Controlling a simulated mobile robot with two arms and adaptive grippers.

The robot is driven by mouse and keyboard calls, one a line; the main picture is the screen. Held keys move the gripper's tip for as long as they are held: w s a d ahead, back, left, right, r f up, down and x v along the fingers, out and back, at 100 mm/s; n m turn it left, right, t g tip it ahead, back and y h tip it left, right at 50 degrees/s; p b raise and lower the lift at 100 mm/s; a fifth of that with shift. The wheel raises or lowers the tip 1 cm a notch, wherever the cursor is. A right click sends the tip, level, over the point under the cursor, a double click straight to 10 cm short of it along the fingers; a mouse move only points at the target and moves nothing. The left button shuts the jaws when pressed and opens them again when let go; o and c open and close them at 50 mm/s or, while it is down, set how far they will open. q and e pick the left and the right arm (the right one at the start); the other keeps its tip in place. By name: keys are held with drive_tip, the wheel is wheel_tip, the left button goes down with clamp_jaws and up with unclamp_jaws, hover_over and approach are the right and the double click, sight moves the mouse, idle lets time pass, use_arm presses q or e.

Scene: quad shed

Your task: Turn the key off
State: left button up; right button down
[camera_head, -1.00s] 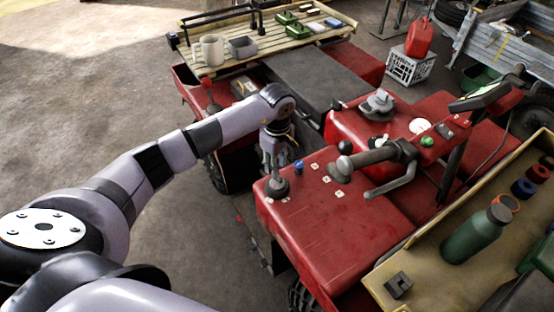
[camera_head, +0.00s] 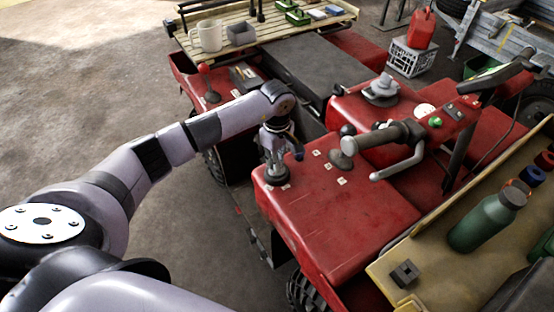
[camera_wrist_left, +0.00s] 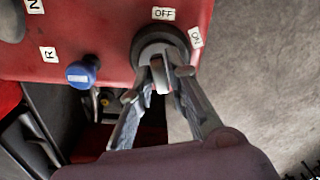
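The key switch (camera_wrist_left: 158,42) is a dark round collar on the red panel, with an OFF label (camera_wrist_left: 164,14) and an ON label (camera_wrist_left: 196,38) beside it. In the head view the switch (camera_head: 277,176) is on the near left corner of the red quad body. My left gripper (camera_wrist_left: 166,72) is right at the switch, its fingertips close together and overlapping the collar. It points down over it in the head view (camera_head: 275,166). The key itself is mostly hidden by the fingertips, so a grip on it is unclear. My right gripper is out of view.
A blue knob (camera_wrist_left: 83,72) stands close beside the switch, left of the fingers in the wrist view. A grey handlebar grip (camera_head: 375,138) and lever are to the right. A tan tray (camera_head: 440,250) with a green bottle (camera_head: 488,222) is at the right. Bare floor is left.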

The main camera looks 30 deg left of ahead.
use_arm(q)
clamp_jaws()
drive_tip(key=n, duration=0.5)
